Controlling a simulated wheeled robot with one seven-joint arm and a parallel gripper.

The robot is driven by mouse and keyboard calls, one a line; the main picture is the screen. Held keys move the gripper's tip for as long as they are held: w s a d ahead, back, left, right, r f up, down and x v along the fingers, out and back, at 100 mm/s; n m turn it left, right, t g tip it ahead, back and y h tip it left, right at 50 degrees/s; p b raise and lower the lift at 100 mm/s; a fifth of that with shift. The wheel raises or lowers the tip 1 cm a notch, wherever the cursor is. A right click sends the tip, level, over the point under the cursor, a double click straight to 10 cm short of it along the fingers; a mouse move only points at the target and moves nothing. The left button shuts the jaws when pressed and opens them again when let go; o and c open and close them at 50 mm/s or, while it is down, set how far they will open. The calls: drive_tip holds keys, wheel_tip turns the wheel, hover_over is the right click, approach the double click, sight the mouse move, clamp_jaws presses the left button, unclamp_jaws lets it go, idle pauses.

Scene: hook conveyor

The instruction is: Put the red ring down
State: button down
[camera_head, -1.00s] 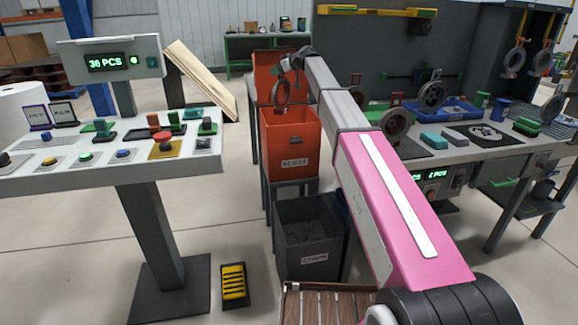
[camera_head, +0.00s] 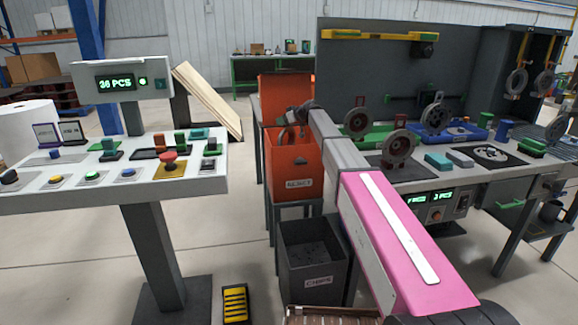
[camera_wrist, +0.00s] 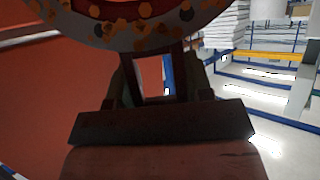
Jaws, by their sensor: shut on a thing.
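My gripper (camera_head: 294,116) is shut on a ring and holds it at the mouth of the orange reject bin (camera_head: 291,188). In the wrist view the ring (camera_wrist: 140,38) is grey with orange rust-like spots. Its bracket runs down between my gripper's fingers (camera_wrist: 158,90) to a dark bar and a reddish-brown block (camera_wrist: 165,163). In the head view only a grey arc of the ring (camera_head: 283,136) shows; the rest is hidden by the bin and my arm. I cannot tell whether the ring touches the bin's inside.
A grey chips bin (camera_head: 312,262) stands below in front. The bench (camera_head: 415,182) at right bears several upright rings, two with red tabs (camera_head: 398,147).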

drive_tip(key=shift+f, duration=4.6)
drive_tip(key=shift+f, duration=0.55)
drive_tip(key=c, duration=0.5)
unclamp_jaws()
drive_tip(key=shift+r, duration=0.4)
drive_tip(key=v, duration=0.7)
drive_tip(key=shift+s+d+r, duration=0.15)
drive_tip(key=shift+d+r, duration=0.05)
